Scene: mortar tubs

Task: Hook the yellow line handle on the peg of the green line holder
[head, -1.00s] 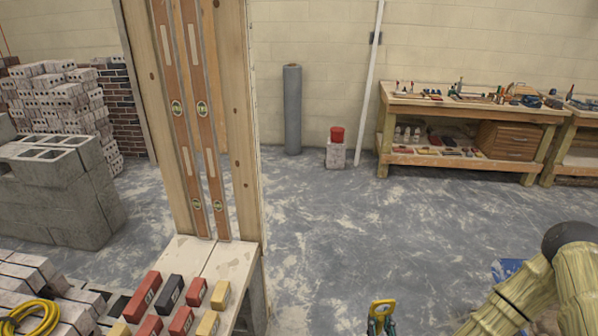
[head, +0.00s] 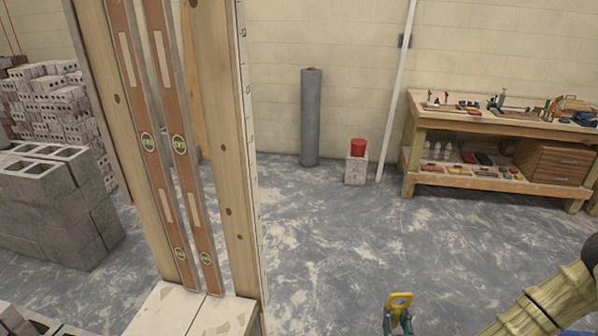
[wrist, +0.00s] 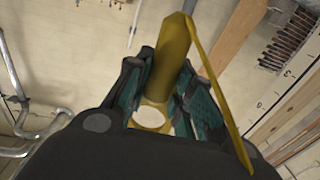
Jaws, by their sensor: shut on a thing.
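The yellow line handle (head: 399,300) shows at the bottom of the head view, upright in my gripper (head: 398,322). In the wrist view the yellow handle (wrist: 172,62) stands between the dark green fingers of my gripper (wrist: 160,90), which are shut on it. A flat yellow strip of it slants down to the right, past the fingers. The handle is held in the air, apart from anything else. I cannot make out the green line holder or its peg in either view.
Grey blocks (head: 50,215) are further left. A grey roll (head: 311,118), a red container (head: 357,146) and a workbench (head: 440,118) stand by the wall. The middle floor is clear.

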